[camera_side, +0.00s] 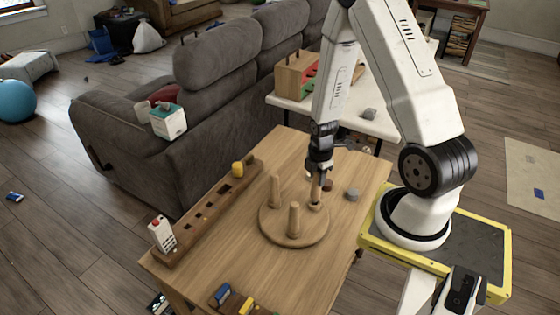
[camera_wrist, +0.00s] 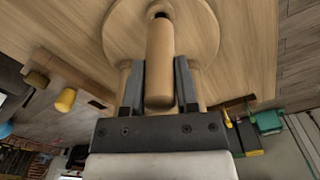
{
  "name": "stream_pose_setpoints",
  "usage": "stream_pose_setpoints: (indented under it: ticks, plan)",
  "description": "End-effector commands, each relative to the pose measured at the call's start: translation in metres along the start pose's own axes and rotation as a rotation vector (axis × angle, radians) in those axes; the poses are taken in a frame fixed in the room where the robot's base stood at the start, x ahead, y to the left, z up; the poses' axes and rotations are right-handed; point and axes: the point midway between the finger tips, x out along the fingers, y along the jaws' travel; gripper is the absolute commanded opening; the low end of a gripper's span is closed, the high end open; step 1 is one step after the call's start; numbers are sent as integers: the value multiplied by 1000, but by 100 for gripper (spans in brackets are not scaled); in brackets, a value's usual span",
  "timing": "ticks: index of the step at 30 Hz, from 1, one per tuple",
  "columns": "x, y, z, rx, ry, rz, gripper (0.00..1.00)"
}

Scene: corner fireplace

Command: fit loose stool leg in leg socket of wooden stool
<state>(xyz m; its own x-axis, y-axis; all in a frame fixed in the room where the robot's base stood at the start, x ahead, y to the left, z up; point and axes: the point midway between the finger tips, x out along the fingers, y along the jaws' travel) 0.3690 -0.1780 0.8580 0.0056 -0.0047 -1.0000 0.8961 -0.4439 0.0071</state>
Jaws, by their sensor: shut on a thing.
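The wooden stool lies upside down on the table, its round seat (camera_side: 268,225) flat and two fixed legs (camera_side: 275,190) (camera_side: 294,218) pointing up. My gripper (camera_side: 317,178) is shut on the loose stool leg (camera_side: 315,192), a light wooden peg held roughly upright above the right part of the seat. In the wrist view the loose leg (camera_wrist: 160,65) lies between both fingers, and its far end is at the dark leg socket (camera_wrist: 161,15). I cannot tell whether the end is inside the socket. The fixed legs are partly hidden behind the fingers there.
A slotted wooden rack (camera_side: 205,212) holding a yellow piece (camera_side: 238,169) and a white remote-like object (camera_side: 161,233) runs along the table's left side. A grey round piece (camera_side: 352,194) lies right of the stool. Small blue and yellow items (camera_side: 223,294) sit at the front edge.

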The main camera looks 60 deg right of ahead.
Motion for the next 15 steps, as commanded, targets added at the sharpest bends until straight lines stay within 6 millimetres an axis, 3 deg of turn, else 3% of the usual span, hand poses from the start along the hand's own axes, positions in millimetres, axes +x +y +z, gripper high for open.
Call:
stream_pose_setpoints:
  ticks: [15]
  plan:
    - [5,0,0,0,0,1,0]
